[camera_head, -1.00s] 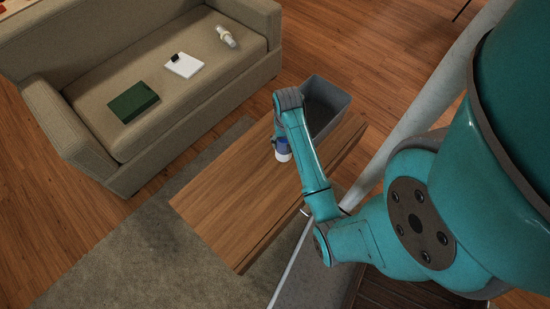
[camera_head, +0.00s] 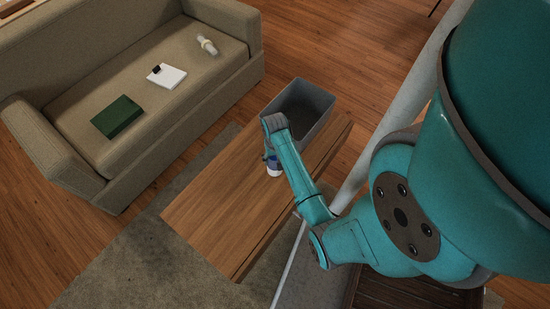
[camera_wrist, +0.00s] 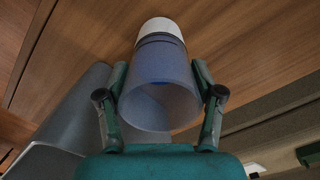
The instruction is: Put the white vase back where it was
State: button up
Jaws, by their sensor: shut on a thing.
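My gripper (camera_wrist: 160,78) is shut on a blue cup-like vessel with a white end; its blue wall (camera_wrist: 160,88) shows in the wrist view, open mouth toward the camera. Its white end (camera_wrist: 163,27) points away, toward the wooden table. In the head view the vessel (camera_head: 274,168) shows below my gripper (camera_head: 271,156), over the table near the grey bin. I cannot tell whether it touches the tabletop. No plainly white vase stands out; a small whitish cylinder (camera_head: 207,44) lies on the sofa, too small to identify.
The wooden table (camera_head: 215,215) is mostly clear at its near left. An open grey bin (camera_head: 318,98) sits at its far end. The beige sofa (camera_head: 95,80) holds a green box (camera_head: 117,116) and a white flat item (camera_head: 168,77). A grey rug (camera_head: 135,255) lies beside the table.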

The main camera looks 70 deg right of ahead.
jog(key=o, duration=1.5)
jog(key=shift+f, duration=0.1)
